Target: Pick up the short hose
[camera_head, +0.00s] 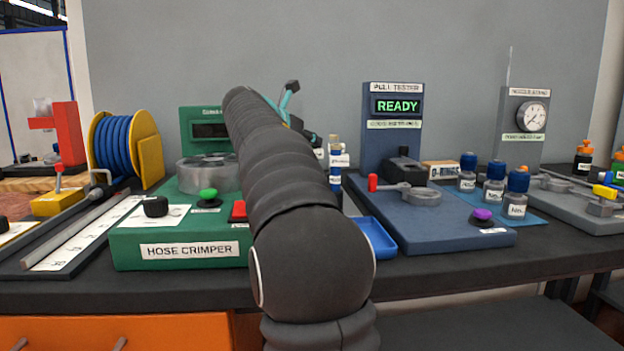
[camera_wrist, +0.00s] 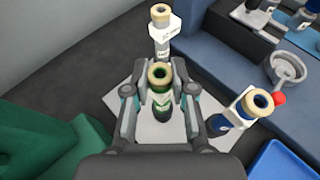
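Three upright pieces with tan ring tops and coloured labels stand on a white sheet in the wrist view: a green one (camera_wrist: 161,99), a white one (camera_wrist: 164,40) and a blue one (camera_wrist: 229,116). I cannot tell from the labels which is the short hose. My gripper (camera_wrist: 159,92) is open, with its fingers on either side of the green piece and a gap on both sides. In the head view, my arm hides most of the gripper and the green piece. The blue piece (camera_head: 336,170) shows right of my arm.
The green hose crimper (camera_head: 180,247) stands left and the blue pull tester (camera_head: 455,232) right. A blue tray (camera_head: 376,238) lies between them near the front. A blue hose reel (camera_head: 119,146) is at the far left. Blue-capped bottles (camera_head: 493,188) stand on the right.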

